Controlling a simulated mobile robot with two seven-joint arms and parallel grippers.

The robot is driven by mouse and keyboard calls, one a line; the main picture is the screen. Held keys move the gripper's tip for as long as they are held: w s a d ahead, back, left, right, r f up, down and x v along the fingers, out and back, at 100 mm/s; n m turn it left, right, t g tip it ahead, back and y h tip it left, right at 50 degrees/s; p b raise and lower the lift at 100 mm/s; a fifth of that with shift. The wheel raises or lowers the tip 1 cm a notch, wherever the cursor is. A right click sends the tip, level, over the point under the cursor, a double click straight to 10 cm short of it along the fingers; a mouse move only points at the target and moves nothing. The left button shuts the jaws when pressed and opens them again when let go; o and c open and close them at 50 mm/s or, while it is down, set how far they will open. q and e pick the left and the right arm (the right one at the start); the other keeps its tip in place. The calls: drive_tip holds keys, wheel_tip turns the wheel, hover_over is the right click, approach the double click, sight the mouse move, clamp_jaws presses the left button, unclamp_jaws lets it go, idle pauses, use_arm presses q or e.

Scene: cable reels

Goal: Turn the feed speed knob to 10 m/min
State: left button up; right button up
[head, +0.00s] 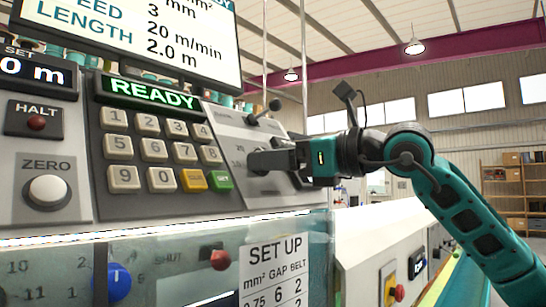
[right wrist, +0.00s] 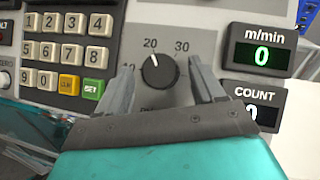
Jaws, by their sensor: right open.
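The feed speed knob (right wrist: 160,73) is round and black on a light grey panel, with 10, 20 and 30 marked around it. Its white pointer line points up and slightly left, toward 20. My right gripper (right wrist: 162,68) is open, with one finger on each side of the knob; I cannot tell whether either finger touches it. In the head view my right gripper (head: 252,161) reaches the panel from the right and mostly hides the knob. The green m/min display (right wrist: 263,55) reads 0. My left gripper is not in view.
A keypad (head: 160,150) with yellow and green keys lies left of the knob. A small black lever (head: 264,112) sticks out above it. A COUNT display (right wrist: 258,100) is below the m/min display. A screen (head: 140,35) overhead lists 20 m/min. A clear cover (head: 200,255) lies below.

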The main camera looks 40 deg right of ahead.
drive_tip(key=shift+c, duration=0.2)
drive_tip(key=c, duration=1)
